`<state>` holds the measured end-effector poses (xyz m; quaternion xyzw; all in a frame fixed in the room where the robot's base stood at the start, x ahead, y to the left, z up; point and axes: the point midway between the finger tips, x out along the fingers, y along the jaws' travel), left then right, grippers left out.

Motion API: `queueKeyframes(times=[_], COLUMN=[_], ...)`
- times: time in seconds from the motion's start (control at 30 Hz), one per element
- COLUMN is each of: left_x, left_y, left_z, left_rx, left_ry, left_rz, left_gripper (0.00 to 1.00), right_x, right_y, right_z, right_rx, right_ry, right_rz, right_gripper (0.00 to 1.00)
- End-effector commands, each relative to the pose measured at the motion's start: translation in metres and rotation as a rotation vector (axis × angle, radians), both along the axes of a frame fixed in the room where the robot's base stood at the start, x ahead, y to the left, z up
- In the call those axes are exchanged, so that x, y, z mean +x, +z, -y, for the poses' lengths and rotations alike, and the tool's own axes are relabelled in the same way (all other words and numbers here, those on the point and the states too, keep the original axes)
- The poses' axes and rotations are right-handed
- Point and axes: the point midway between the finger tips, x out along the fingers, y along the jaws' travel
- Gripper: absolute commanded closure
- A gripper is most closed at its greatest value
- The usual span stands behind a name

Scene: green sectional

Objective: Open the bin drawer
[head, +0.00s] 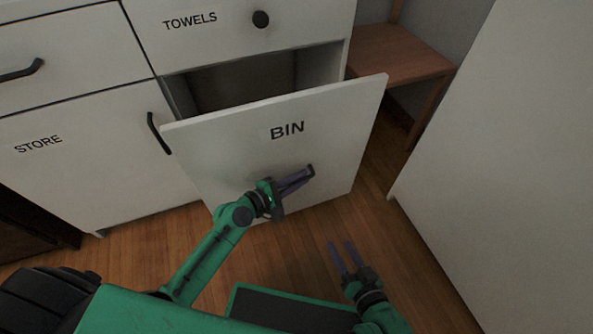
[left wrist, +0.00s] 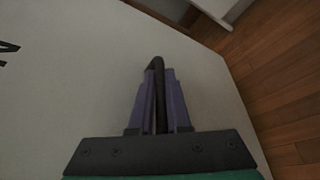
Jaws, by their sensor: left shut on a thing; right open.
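The bin drawer (head: 235,150) has a white front marked BIN and stands pulled out from the cabinet, with its dark inside showing above the front. Its black handle (head: 311,170) is at the lower right of the front, mostly hidden by my left gripper (head: 297,179). In the left wrist view the left gripper's purple fingers (left wrist: 158,100) are shut on the dark handle (left wrist: 156,64). My right gripper (head: 343,259) is open and empty, low over the wooden floor, apart from the drawer.
A TOWELS drawer (head: 225,25) is closed above, and a STORE door (head: 70,160) is closed at left. A wooden stool or shelf (head: 400,52) stands behind at right. A large white panel (head: 490,150) bounds the right side. Wooden floor (head: 340,215) is bare between.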

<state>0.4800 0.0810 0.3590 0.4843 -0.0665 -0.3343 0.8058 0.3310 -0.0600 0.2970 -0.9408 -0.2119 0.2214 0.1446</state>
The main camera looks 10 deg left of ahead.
Motion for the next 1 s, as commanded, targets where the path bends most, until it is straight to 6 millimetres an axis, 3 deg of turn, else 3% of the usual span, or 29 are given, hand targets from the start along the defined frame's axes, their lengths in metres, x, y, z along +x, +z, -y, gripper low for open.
queueKeyframes(times=[0.27, 0.7, 1.0], left_x=[-0.021, -0.073, -0.085], left_y=[0.001, 0.0, 0.0], left_z=[0.012, 0.045, 0.053], left_rx=[0.001, 0.001, 0.002], left_ry=[0.001, 0.0, 0.001], left_rz=[-0.003, -0.003, -0.001], left_gripper=[1.0, 1.0, 1.0], right_x=[0.001, 0.002, 0.002], right_y=[0.017, 0.041, 0.044], right_z=[0.0, -0.001, 0.001], right_rx=[-0.009, -0.028, -0.039], right_ry=[0.011, 0.029, 0.035], right_rz=[-0.011, -0.038, -0.043], right_gripper=[0.5, 0.5, 0.5])
